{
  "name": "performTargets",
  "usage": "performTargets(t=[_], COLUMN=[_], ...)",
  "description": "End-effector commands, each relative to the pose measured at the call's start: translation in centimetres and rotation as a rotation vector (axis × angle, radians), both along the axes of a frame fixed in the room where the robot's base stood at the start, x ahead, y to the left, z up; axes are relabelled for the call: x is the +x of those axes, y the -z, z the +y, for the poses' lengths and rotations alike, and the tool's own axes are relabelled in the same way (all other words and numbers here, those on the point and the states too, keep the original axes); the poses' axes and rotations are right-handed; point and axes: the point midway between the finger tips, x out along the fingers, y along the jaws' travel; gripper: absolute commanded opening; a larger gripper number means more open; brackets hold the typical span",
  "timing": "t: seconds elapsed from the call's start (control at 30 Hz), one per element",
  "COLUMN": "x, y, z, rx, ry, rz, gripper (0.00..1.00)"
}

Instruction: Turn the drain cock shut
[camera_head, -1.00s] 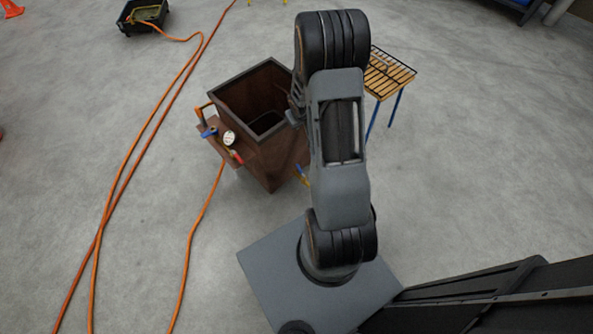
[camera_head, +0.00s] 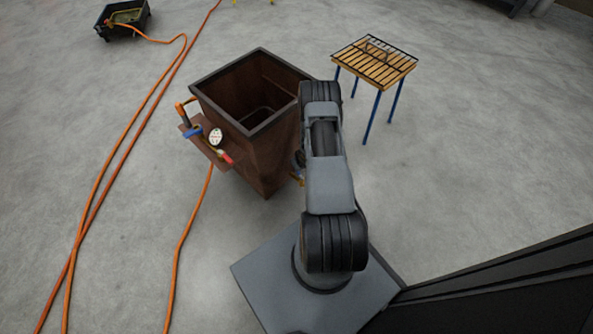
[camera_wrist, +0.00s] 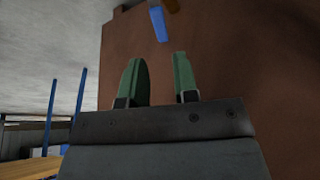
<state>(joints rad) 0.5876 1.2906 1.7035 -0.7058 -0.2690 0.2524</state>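The drain cock shows in the wrist view as a blue handle (camera_wrist: 158,24) hanging below a brass-coloured body (camera_wrist: 170,5) at the top edge. Behind it is the rusty brown wall of the tank (camera_wrist: 220,55). In the head view a small blue and yellow fitting (camera_head: 299,180), which looks like the cock, shows low on the right side of the tank (camera_head: 262,165), partly behind my arm. My gripper (camera_wrist: 158,75) has two green fingers, apart with nothing between them. The handle appears beyond the fingertips, apart from them. In the head view my arm hides the gripper.
A panel (camera_head: 205,148) on the tank's left side carries a gauge (camera_head: 216,136), a blue handle (camera_head: 193,132) and a red one. A slatted table (camera_head: 375,62) stands to the right. Orange hoses (camera_head: 117,175) run along the left floor. A black tub (camera_head: 124,19) stands far left.

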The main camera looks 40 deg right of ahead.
Motion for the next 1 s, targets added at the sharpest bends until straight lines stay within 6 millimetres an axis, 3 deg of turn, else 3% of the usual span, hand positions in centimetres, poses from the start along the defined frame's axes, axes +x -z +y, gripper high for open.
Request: performTargets(t=[0.1, 0.4, 0.87, 1.0], x=[0.9, 2.3, 2.7, 2.7], y=[2.5, 5.6, 6.2, 6.2], z=[0.0, -0.1, -0.1, -0.1], rx=[0.000, -0.001, -0.001, -0.001], ry=[-0.002, -0.004, -0.004, -0.004], rz=[0.000, -0.001, 0.000, 0.000], gripper=[0.28, 0.28, 0.28, 0.16])
